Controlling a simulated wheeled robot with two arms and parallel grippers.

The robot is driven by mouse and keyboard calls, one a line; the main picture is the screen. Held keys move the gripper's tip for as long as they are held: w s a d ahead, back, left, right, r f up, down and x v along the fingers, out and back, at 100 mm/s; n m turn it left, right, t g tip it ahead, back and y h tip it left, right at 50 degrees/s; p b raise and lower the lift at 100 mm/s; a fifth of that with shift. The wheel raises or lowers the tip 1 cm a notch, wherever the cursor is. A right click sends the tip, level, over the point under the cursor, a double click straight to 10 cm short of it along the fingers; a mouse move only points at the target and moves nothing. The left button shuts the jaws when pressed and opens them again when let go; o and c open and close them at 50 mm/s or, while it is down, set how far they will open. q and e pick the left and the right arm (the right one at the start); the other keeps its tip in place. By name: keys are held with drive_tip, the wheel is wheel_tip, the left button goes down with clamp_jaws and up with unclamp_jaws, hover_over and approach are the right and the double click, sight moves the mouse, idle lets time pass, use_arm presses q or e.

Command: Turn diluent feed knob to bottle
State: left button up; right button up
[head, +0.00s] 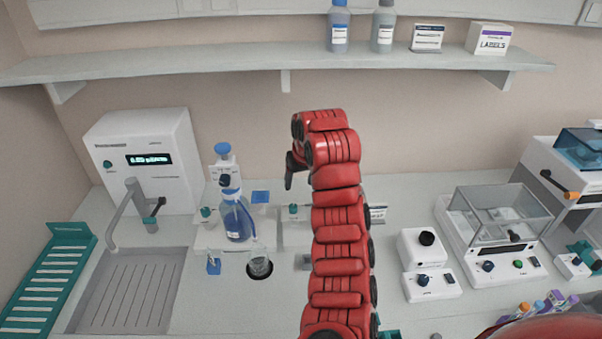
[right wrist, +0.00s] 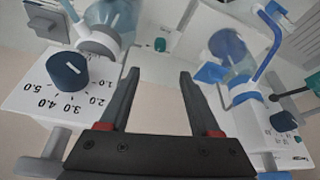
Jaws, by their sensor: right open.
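A bottle of blue liquid (head: 237,218) stands on the bench, left of my right gripper. Two teal knobs flank it, one at its left (head: 206,212) and one at its right (head: 293,211); no label shows which is the diluent feed knob. My right gripper (head: 289,180) hangs above the right-hand knob, partly hidden by its red arm. In the right wrist view, its two dark fingers (right wrist: 160,82) are apart with nothing between them. My left gripper is out of view.
A sink with a tap (head: 130,285) and a white device with a display (head: 145,160) are at the left. A balance with a clear shield (head: 500,215) is at the right. A shelf (head: 230,62) runs above.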

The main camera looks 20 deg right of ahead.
sight(293, 206)
drive_tip(key=shift+v, duration=0.95)
drive_tip(key=w+f+m+p, duration=0.1)
drive_tip(key=w+f+m, duration=0.1)
drive_tip(key=f, duration=0.2)
drive_tip(key=w+f+m+h+p, duration=0.1)
drive_tip(key=w+f+m, duration=0.1)
drive_tip(key=f, duration=0.3)
drive_tip(key=w+f+m+h+p, duration=0.1)
drive_tip(key=f+m+p, duration=0.1)
drive_tip(key=f, duration=0.2)
drive_tip(key=shift+w+a+f+g, duration=0.25)
drive_tip(key=shift+w+a+g, duration=0.1)
drive_tip(key=shift+w+g, duration=0.05)
drive_tip(key=shift+w+d+f, duration=0.15)
drive_tip(key=shift+w+f, duration=0.1)
drive_tip(key=shift+p+x, duration=0.4)
drive_tip(key=shift+x, duration=0.6)
